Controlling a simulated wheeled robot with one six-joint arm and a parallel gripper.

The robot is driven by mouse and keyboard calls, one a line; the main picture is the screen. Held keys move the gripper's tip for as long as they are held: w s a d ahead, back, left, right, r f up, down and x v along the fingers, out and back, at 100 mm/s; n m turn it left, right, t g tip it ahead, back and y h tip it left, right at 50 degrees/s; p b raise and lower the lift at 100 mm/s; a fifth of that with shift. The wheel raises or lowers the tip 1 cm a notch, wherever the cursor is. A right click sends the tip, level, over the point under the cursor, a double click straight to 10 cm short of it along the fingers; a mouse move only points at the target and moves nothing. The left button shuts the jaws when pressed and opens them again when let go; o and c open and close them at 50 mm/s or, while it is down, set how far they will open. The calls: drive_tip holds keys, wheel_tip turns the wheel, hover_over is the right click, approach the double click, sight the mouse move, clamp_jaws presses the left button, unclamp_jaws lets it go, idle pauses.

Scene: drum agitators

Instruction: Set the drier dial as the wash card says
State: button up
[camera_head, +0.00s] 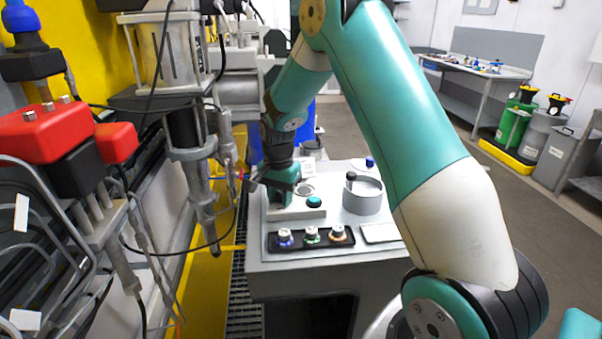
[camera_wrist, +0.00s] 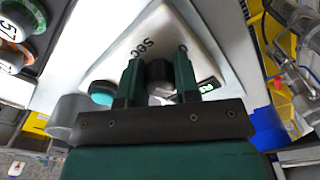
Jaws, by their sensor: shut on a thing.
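My gripper (camera_wrist: 159,80) is shut on a dark round dial (camera_wrist: 160,72) in the wrist view, with one green finger on each side. The dial sits on a white panel (camera_wrist: 150,40) printed with "Sec", beside a small display (camera_wrist: 208,87) with green digits too small to read. A teal button (camera_wrist: 102,93) is at the panel's other side; it also shows in the head view (camera_head: 314,202). In the head view my gripper (camera_head: 281,198) points down at the panel's left end and hides the dial. I cannot make out a readable wash card.
A grey cylindrical cup (camera_head: 362,198) and a pale flat plate (camera_head: 381,232) are to the right. Pipes and a hanging metal probe (camera_head: 203,200) crowd the left.

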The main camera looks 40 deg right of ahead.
sight(280, 192)
drive_tip(key=o, duration=0.7)
drive_tip(key=shift+s+f, duration=0.15)
drive_tip(key=shift+o, duration=0.2)
drive_tip(key=shift+w+r, duration=0.2)
drive_tip(key=shift+r, duration=0.05)
drive_tip(key=shift+r+p, duration=0.35)
drive_tip(key=shift+p, duration=0.15)
wheel_tip(280, 192, up, 5)
drive_tip(key=p, duration=0.4)
drive_tip(key=shift+r, duration=0.1)
